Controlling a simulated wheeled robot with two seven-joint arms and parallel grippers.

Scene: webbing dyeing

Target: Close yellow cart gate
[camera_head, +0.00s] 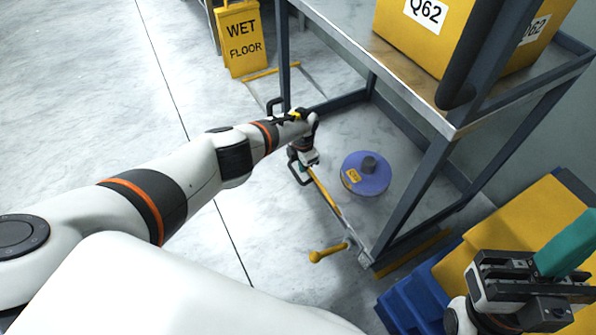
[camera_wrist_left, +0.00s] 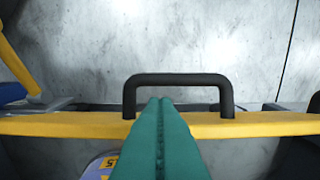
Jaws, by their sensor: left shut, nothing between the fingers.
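The yellow gate bar (camera_head: 328,198) runs along the open near-left side of the grey cart's lower shelf (camera_head: 335,130); I cannot tell whether it is fully closed. It also crosses the left wrist view (camera_wrist_left: 65,125), with a black U-shaped handle (camera_wrist_left: 180,79) on it. My left gripper (camera_head: 301,165) is at the bar's far end, by the handle. Its teal fingers (camera_wrist_left: 160,105) are shut and empty, with their tips in front of the bar, just below the handle's crosspiece. Contact is unclear. My right gripper (camera_head: 562,248) is at the lower right, away from the gate; its finger gap is hidden.
A purple spool (camera_head: 366,175) sits on the lower shelf and a yellow Q62 box (camera_head: 405,35) above. A yellow knobbed lever (camera_head: 318,256) sticks out by the near corner. A wet floor sign (camera_head: 243,40) stands behind. Blue (camera_head: 412,300) and yellow bins are at right. Floor at left is clear.

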